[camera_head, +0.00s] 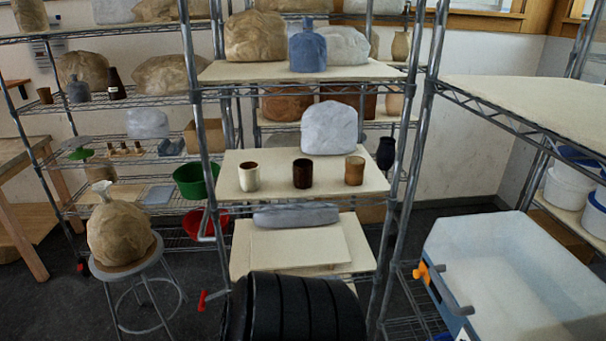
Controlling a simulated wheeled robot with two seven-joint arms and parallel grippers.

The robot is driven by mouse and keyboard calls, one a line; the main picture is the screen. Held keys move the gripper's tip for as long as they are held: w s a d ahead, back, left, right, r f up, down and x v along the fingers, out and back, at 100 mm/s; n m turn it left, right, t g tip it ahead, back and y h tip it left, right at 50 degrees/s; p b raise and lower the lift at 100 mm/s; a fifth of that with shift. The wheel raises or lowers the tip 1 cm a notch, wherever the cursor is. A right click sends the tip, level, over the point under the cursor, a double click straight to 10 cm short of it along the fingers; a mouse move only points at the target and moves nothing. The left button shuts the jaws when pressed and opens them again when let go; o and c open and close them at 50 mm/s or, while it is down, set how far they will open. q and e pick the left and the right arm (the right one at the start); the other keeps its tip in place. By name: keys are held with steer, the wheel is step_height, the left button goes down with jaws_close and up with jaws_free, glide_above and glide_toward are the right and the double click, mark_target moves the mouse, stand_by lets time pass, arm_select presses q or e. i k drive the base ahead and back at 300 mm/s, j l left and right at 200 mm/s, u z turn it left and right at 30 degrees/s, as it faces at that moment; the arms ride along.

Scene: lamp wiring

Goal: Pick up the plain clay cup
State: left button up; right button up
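Three cups stand upright in a row on a pale board (310,188) on the middle level of the wire rack. The left cup (249,177) is cream with a dark inside. The middle cup (302,174) is dark brown and glossy. The right cup (354,171) is tan-orange clay coloured, with a somewhat darker upper part; it looks the closest to plain clay. The cups stand apart from one another. Neither of my grippers is in view.
A wrapped grey block (330,128) stands behind the cups, and a dark vase (386,154) is to their right. Rack posts (193,80) flank the shelf. A board (335,71) with a blue bottle (307,48) is above. A wrapped bag (119,232) sits on a stool.

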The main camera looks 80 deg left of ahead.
mark_target(250, 181)
steer(key=k+l+u, duration=0.1)
steer(key=u, duration=2.85)
